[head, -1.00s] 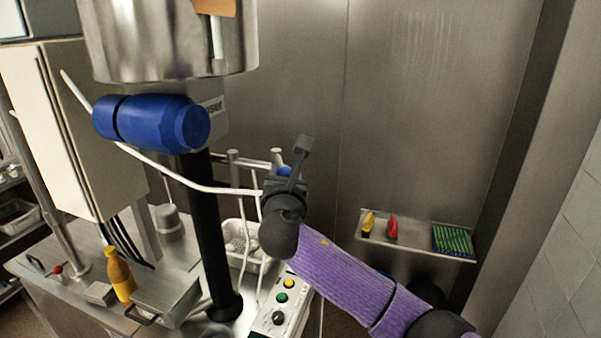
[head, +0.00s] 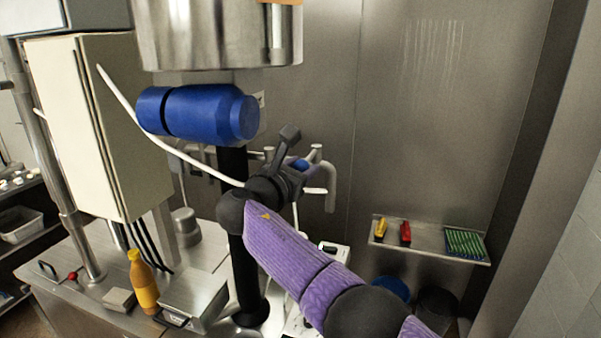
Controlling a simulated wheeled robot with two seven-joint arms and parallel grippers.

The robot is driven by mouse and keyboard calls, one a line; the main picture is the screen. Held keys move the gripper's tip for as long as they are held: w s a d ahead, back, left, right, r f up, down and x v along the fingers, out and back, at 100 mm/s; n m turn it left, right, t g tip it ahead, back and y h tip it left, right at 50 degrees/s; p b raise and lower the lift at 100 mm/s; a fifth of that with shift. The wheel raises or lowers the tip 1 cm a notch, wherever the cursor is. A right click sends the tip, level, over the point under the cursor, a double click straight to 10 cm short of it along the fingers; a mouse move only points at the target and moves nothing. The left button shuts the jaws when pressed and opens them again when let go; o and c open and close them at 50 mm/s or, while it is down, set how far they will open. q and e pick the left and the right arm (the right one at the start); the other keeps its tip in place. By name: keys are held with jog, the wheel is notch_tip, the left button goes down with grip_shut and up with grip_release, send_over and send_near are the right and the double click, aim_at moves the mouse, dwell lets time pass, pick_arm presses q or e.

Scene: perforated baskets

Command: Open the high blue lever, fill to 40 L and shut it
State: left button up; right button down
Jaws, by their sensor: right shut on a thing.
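My right gripper (head: 291,170), on the purple-sleeved arm, is in the middle of the head view, beside upright metal pipes (head: 330,180). It is shut on a small blue part (head: 301,164), which I take for the blue lever; the fingers hide most of it, so its angle is unclear. A large steel vessel (head: 215,35) is above, with a blue cylinder (head: 200,112) below it. No litre reading is legible. My left gripper is not in view.
A white hose or rod (head: 190,163) runs across to the gripper. An orange bottle (head: 143,282) stands on the steel bench at lower left. A wall shelf (head: 425,243) at right holds red and yellow items. The wall area above it is clear.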

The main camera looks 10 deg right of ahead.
dwell(0.4)
jog(key=shift+c, duration=1.3)
grip_release()
jog(key=shift+w, duration=0.15)
jog(key=shift+a, duration=0.1)
jog(key=b+v, duration=0.1)
jog(key=v, duration=0.9)
jog(key=shift+b, duration=0.4)
